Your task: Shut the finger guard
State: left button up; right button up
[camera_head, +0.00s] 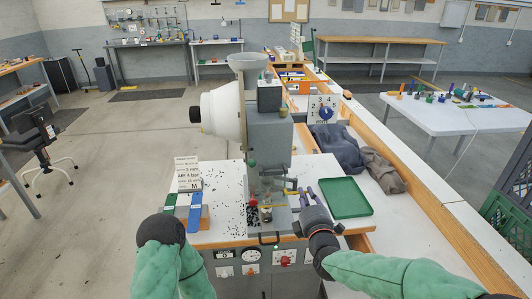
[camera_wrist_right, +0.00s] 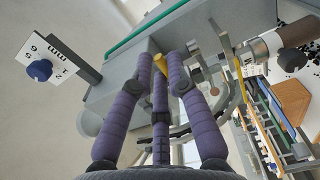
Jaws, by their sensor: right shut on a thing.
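The eyelet press (camera_head: 268,135) stands at the middle of the bench, grey with a white round housing. At its front, low down, are grey curved bars and yellow parts that look like the finger guard (camera_head: 278,193). My right gripper (camera_head: 305,192), with purple fingers, is at the right front of the press. In the right wrist view the fingers (camera_wrist_right: 162,68) are closed around a small yellow piece (camera_wrist_right: 160,63), which looks like the guard's tab. The fingers hide most of it. Of my left arm only the sleeve and a black joint show; its gripper is not in view.
A green tray (camera_head: 345,198) lies right of my right gripper. Blue and green strips (camera_head: 195,212) and label cards (camera_head: 187,172) lie left of the press. Small black eyelets are scattered on the white bench top (camera_head: 222,190). Dark cloths (camera_head: 340,148) lie behind the tray.

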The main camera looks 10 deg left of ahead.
jog(key=o, duration=0.8)
jog(key=shift+f, duration=0.45)
jog(key=shift+c, duration=0.2)
jog(key=shift+a+r, duration=0.1)
jog(key=v, duration=0.9)
jog(key=shift+r, duration=0.25)
